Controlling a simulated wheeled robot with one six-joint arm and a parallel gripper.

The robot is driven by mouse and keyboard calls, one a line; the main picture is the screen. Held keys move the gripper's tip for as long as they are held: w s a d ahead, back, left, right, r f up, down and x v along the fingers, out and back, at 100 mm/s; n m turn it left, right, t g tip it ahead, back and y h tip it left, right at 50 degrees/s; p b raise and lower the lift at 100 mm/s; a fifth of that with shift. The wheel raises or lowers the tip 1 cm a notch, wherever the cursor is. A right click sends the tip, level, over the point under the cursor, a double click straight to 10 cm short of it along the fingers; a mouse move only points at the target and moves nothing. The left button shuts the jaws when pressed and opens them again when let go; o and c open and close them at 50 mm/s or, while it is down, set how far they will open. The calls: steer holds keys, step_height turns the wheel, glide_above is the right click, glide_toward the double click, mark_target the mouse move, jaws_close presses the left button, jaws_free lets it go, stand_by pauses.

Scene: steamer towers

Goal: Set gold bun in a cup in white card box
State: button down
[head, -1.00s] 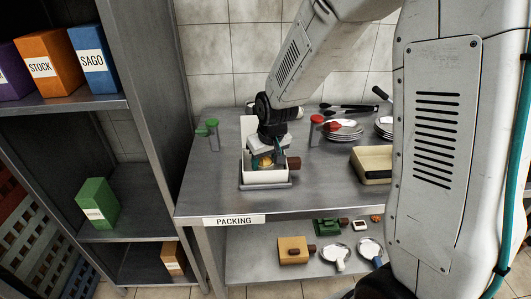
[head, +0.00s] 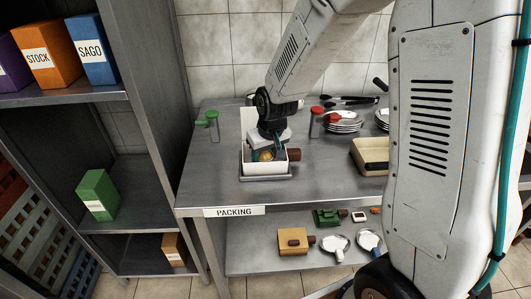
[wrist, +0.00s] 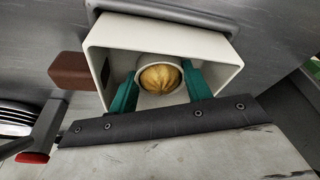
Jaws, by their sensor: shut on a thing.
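The white card box (head: 265,168) stands open on a grey tray on the packing table, its lid raised at the back. It also shows in the wrist view (wrist: 215,46). The gold bun (wrist: 160,78) sits in a small white cup (wrist: 146,97) inside the box. My gripper (wrist: 158,82) reaches into the box, its teal fingers on both sides of the cup, shut on it. In the head view the bun (head: 265,155) shows between the fingers. Whether the cup touches the box floor cannot be told.
A brown block (head: 294,155) sticks out at the box's right side. Green (head: 212,118) and red-topped (head: 317,112) stands are behind it. Stacked plates (head: 343,122) and a tan box (head: 370,155) are to the right. The table left of the box is clear.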

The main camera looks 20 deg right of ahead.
mark_target(269, 156)
steer(key=shift+f, duration=0.15)
steer(key=c, duration=0.6)
jaws_free()
steer(key=shift+v, duration=3.9)
steer(key=shift+v, duration=2.25)
